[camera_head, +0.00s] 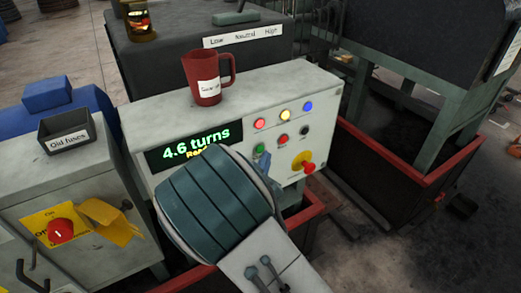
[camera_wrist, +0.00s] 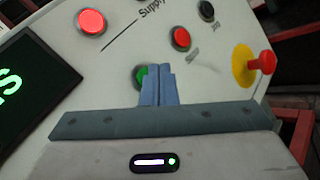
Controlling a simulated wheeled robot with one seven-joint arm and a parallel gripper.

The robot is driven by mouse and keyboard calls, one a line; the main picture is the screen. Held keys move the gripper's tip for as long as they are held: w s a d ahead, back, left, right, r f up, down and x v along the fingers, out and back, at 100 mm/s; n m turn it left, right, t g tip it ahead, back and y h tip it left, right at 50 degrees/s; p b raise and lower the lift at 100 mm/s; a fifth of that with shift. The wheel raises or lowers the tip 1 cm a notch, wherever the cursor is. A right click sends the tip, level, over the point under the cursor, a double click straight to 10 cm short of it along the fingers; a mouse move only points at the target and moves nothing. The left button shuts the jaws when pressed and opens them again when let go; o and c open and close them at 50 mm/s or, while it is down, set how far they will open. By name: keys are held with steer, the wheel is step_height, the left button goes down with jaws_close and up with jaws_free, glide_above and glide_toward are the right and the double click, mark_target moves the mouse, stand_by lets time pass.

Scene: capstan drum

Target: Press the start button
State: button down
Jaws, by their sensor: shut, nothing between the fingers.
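A green button (camera_head: 259,149), the likely start button, sits on the white control panel (camera_head: 322,100). In the wrist view the green button (camera_wrist: 139,76) is partly hidden behind my fingers. My gripper (camera_head: 265,163) is shut and empty, close to the panel face just below the green button in the head view. In the wrist view the fingertips of my gripper (camera_wrist: 160,67) are together and overlap the button's right side. I cannot tell whether they touch it. No legible label shows for this button.
A red button (camera_head: 283,140) and a black knob (camera_head: 304,131) are nearby. A red emergency stop (camera_head: 309,168) on yellow stands to the right. Lamps (camera_head: 283,115) line the top. A display (camera_head: 194,147) reads 4.6 turns. A red mug (camera_head: 207,78) stands on the panel's top.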

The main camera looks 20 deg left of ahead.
steer(key=shift+w+a, duration=0.1)
stand_by(0.3)
steer(key=shift+w+a, duration=0.2)
steer(key=shift+a, duration=0.05)
